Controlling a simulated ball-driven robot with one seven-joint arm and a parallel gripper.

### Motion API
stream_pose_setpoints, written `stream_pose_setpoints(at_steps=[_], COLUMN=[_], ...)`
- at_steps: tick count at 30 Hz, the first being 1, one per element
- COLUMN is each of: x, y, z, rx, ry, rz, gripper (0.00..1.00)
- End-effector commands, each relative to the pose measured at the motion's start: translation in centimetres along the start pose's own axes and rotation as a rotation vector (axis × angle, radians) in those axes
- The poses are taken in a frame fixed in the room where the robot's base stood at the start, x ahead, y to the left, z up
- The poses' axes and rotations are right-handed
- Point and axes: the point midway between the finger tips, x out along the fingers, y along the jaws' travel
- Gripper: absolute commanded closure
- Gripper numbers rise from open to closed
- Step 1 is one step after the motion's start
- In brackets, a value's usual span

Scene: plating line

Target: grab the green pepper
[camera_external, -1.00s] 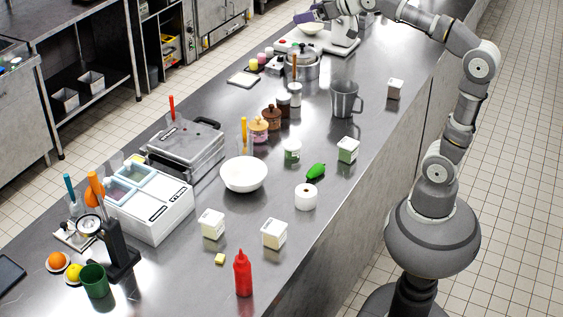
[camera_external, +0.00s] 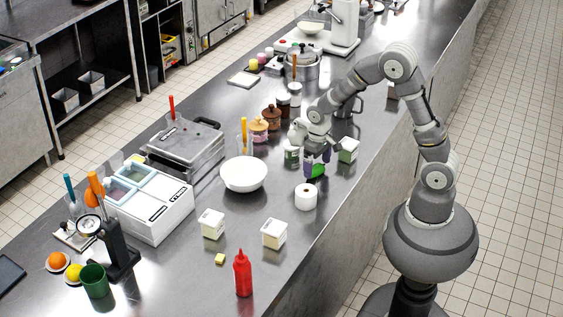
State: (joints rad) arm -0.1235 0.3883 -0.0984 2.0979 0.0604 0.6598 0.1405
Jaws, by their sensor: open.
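The green pepper (camera_external: 318,171) lies on the steel counter right of the white bowl, partly covered by my gripper. My gripper (camera_external: 316,168) points down at the pepper, with its purple fingers around or just beside it. It is open. Whether the fingers touch the pepper is too small to tell.
A white roll (camera_external: 306,197) stands just in front of the pepper. A green-and-white carton (camera_external: 348,150) is close to its right, and a jar with green contents (camera_external: 291,155) to its left. The white bowl (camera_external: 243,174) is further left. The metal pitcher is partly hidden by my arm.

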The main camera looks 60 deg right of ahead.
Motion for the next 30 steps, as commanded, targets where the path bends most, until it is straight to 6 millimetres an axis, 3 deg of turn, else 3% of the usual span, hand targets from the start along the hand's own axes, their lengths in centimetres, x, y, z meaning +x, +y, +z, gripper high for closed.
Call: stream_pose_setpoints(at_steps=[1,3,10,16,25,30], x=[1.4,2.1,2.1,2.1,1.9,0.7], y=[0.0,0.0,0.0,0.0,0.0,0.0], z=[0.0,0.0,0.0,-0.1,-0.1,-0.1], rx=[0.000,0.000,0.000,0.000,0.000,0.000], ry=[-0.001,-0.001,0.002,0.002,0.002,0.003], rz=[0.001,0.001,0.000,0.000,0.000,-0.001], gripper=[0.00,0.00,0.00,0.46,0.47,0.47])
